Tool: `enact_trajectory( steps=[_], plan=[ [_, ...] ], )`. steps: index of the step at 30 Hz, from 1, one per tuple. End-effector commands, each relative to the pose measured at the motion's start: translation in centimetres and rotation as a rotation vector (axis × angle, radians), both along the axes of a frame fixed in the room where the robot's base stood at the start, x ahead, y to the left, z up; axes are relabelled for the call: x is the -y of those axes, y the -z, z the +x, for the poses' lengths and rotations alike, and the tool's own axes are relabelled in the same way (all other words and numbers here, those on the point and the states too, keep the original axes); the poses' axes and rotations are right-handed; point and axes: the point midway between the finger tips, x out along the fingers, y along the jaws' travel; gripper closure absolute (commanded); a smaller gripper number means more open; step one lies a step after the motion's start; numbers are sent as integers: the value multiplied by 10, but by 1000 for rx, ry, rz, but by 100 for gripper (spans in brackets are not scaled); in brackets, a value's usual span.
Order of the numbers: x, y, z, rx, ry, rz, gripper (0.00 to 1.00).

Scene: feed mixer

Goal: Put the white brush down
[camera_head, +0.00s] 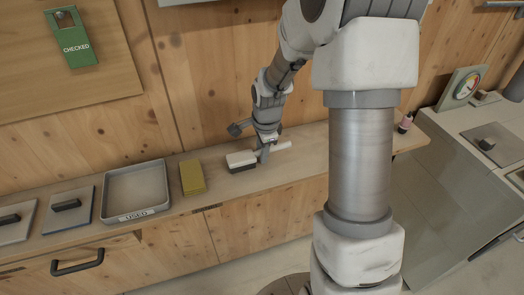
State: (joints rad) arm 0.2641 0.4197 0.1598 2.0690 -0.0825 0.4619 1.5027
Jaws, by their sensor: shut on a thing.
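The white brush (241,159) is at the middle of the wooden counter (225,190), with its dark bristles facing down and its white handle pointing right. It is at or just above the counter top; I cannot tell whether it touches. My gripper (264,154) reaches down from above and is shut on the brush near where the head meets the handle. The fingers hide part of the handle.
A grey tray labelled USED (136,190) and a yellow sponge-like block (192,177) lie left of the brush. Lidded panels with black handles (68,206) are further left. A small bottle (405,123) stands right. The counter in front is clear.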

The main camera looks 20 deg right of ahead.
Motion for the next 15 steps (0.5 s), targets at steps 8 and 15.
enact_trajectory(
  steps=[8,15],
  plan=[
    [0,2,0,0,0,0,49],
    [0,2,0,0,0,0,41]
  ],
)
